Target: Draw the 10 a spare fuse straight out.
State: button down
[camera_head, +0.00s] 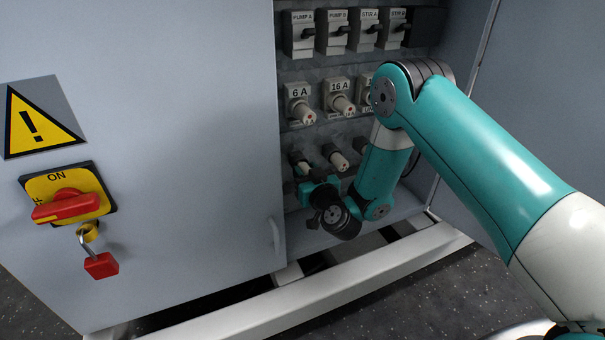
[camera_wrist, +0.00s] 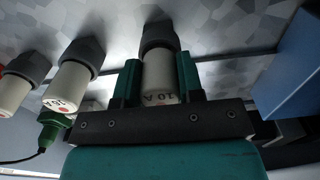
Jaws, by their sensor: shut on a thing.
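The 10 A spare fuse (camera_wrist: 161,72) is a pale cylinder marked "10 A" in the wrist view. Its far end sits in a dark round holder (camera_wrist: 157,36) on the grey panel. My gripper (camera_wrist: 159,82) has one green finger on each side of the fuse and is shut on it. In the head view my gripper (camera_head: 307,184) is low in the open cabinet, at the left end of the lower fuse row. The fuse looks in line with its holder. How deep it sits cannot be told.
Two more spare fuses (camera_wrist: 70,82) (camera_wrist: 19,84) stand beside it in the wrist view. Above the spare row are fuses labelled 6 A (camera_head: 301,108) and 16 A (camera_head: 341,101), then switches (camera_head: 333,32). The cabinet door (camera_head: 180,150) is close on the left.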

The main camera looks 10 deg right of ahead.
jog(key=shift+b+v, duration=0.85)
jog(key=shift+b, duration=1.3)
jog(key=shift+b+v, duration=1.25)
jog(key=shift+b, duration=0.9)
jog(key=shift+s+d+b, duration=0.1)
jog(key=shift+s+b, duration=0.55)
jog(key=shift+b, duration=0.2)
jog(key=shift+w+r+p, duration=0.1)
jog(key=shift+w+p, duration=0.2)
jog(key=shift+p, duration=0.4)
jog(key=shift+b+v, duration=2.45)
jog(key=shift+b, duration=0.1)
